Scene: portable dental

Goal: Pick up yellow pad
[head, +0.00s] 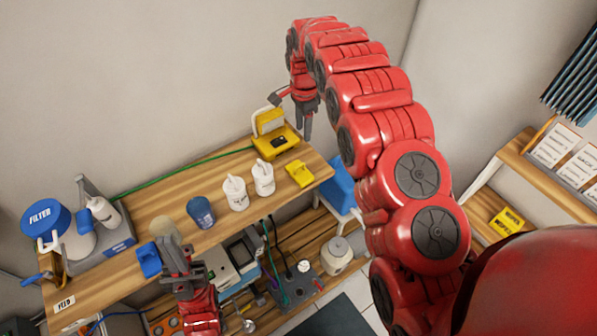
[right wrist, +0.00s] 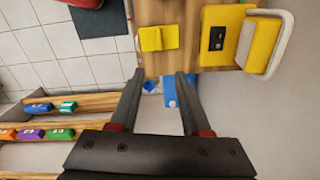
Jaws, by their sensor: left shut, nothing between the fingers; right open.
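The yellow pad (head: 299,174) lies on the right end of the wooden bench, near its front edge. In the right wrist view the yellow pad (right wrist: 158,38) is just beyond my fingertips, slightly left of centre. My right gripper (head: 305,122) is open and empty, above and behind the bench's right end, apart from the pad. Its two fingers (right wrist: 159,76) are spread in the right wrist view. My left gripper (head: 176,252) is shut and empty at the bench's front edge, by a blue item on the left half.
A yellow case with a raised handle (head: 276,141) stands behind the pad and shows right of it in the wrist view (right wrist: 222,40). White bottles (head: 235,193) and a blue cup (head: 201,212) stand to the left. Another yellow item (head: 507,221) lies on the right shelf.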

